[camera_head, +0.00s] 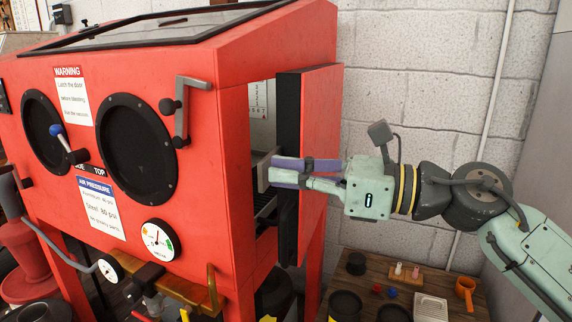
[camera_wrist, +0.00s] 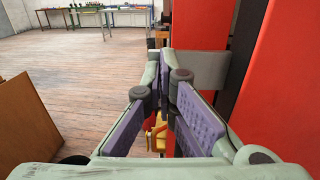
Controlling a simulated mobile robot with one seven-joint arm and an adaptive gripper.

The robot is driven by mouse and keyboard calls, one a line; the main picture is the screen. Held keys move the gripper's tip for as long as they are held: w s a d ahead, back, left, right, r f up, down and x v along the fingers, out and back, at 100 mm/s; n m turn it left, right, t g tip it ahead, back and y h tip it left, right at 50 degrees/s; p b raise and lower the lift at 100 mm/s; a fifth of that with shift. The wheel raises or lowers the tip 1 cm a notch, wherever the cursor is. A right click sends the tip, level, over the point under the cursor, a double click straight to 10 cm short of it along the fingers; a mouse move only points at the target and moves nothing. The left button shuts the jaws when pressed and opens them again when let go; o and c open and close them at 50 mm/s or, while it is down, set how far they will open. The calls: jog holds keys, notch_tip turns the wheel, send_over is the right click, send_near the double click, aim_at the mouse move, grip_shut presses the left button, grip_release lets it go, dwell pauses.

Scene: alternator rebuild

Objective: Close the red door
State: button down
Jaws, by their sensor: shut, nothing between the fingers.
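The red door (camera_head: 322,105) is on the right side of the red blasting cabinet (camera_head: 215,150). It stands ajar, with a dark gap at its left through which the cabinet's inside shows. Its thick black edge (camera_head: 289,110) faces the gap. In the wrist view the red door (camera_wrist: 278,75) rises at the right. My gripper (camera_head: 275,171) is shut and empty, its purple-padded fingers lying across the front of the door's edge. A grey plate (camera_wrist: 200,68) shows just beyond the fingertips in the wrist view (camera_wrist: 164,65). Whether they touch it or the door, I cannot tell.
A grey latch handle (camera_head: 190,108) is on the cabinet front. A white block wall (camera_head: 430,90) is behind. Open wooden floor (camera_wrist: 85,80) shows at left in the wrist view.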

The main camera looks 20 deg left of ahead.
jog(key=shift+a, duration=0.2)
jog(key=a, duration=0.2)
jog(key=a+b, duration=0.1)
jog(key=a, duration=0.1)
jog(key=a+b, duration=0.1)
jog(key=a, duration=0.2)
jog(key=shift+s+r, duration=0.15)
jog(key=shift+s, duration=0.15)
